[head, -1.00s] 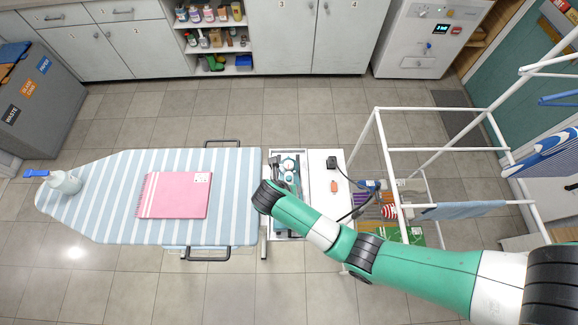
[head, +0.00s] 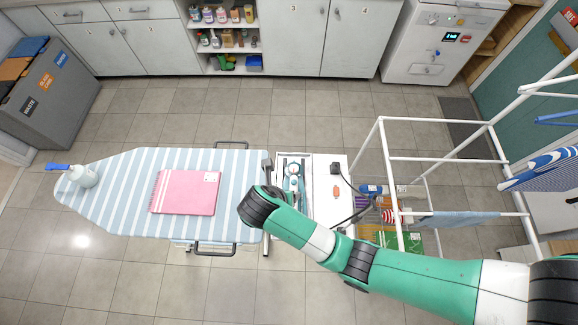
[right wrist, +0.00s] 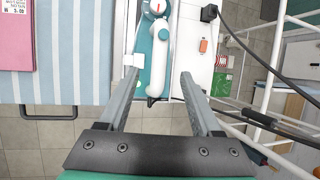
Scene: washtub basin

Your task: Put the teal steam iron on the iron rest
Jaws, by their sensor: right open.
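The teal steam iron (head: 293,176), with a white handle, lies in a shallow pale tray (head: 309,192) at the right end of the ironing board. That tray looks like the iron rest, but I cannot tell for sure. In the right wrist view the iron (right wrist: 153,52) lies lengthwise, its near end between my right fingertips. My right gripper (right wrist: 160,73) is open and empty; I cannot tell its height above the iron. In the head view my right wrist hides the gripper and the tray's near part. My left gripper is out of view.
The striped ironing board (head: 125,210) carries a folded pink cloth (head: 186,192) and a spray bottle (head: 83,176). A white panel (head: 327,205) right of the tray holds a black box (head: 335,168) with a dark cable. A white drying rack (head: 381,150) stands further right.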

